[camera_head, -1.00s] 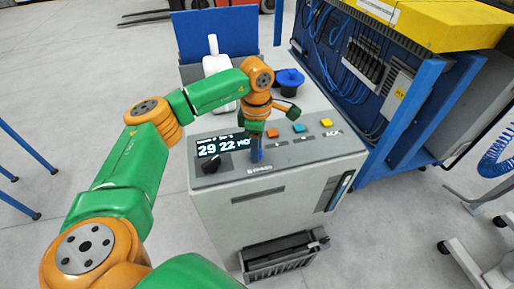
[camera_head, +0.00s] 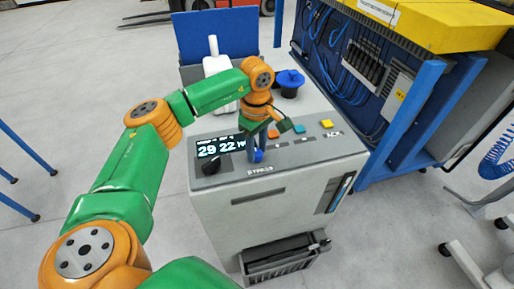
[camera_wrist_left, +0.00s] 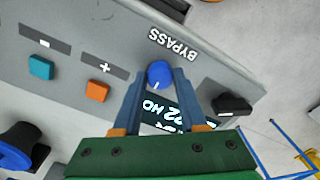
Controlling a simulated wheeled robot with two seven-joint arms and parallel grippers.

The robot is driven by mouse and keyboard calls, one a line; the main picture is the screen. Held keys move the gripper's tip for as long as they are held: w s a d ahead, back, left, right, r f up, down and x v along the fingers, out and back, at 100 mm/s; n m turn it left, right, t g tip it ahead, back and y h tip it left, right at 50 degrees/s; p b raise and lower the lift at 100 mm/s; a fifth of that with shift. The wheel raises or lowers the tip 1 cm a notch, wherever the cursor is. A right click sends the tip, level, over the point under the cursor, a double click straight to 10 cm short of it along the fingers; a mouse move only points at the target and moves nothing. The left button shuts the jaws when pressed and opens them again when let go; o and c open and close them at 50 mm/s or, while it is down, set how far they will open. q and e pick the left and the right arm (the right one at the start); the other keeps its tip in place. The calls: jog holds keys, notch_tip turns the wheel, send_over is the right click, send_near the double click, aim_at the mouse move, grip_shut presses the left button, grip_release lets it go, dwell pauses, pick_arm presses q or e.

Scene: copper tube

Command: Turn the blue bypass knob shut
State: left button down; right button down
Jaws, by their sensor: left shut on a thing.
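The blue bypass knob (camera_head: 258,157) sits at the front of the grey machine's sloped panel, right of the lit display. In the left wrist view the knob (camera_wrist_left: 158,73) shows next to the printed word BYPASS, with a short pale mark on its face. My left gripper (camera_head: 256,150) points down at the knob from above. In the wrist view its two blue-grey fingers (camera_wrist_left: 159,80) are closed on the knob from both sides. The gripper partly hides the knob in the head view. My right gripper does not show.
A black knob (camera_head: 210,164) sits left of the bypass knob. Orange (camera_head: 273,133), teal (camera_head: 299,128) and yellow (camera_head: 326,123) buttons lie to the right. The display (camera_head: 221,147) is behind. A blue-topped black part (camera_head: 289,82) stands at the back of the machine.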

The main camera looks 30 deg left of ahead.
aim_at(256, 152)
pick_arm(q)
jog(key=shift+w+r, duration=0.1)
jog(key=shift+r, duration=0.05)
jog(key=shift+c, duration=2.2)
grip_release()
notch_tip(256, 152, up, 7)
jog(key=shift+b, duration=0.65)
jog(key=shift+a, duration=0.1)
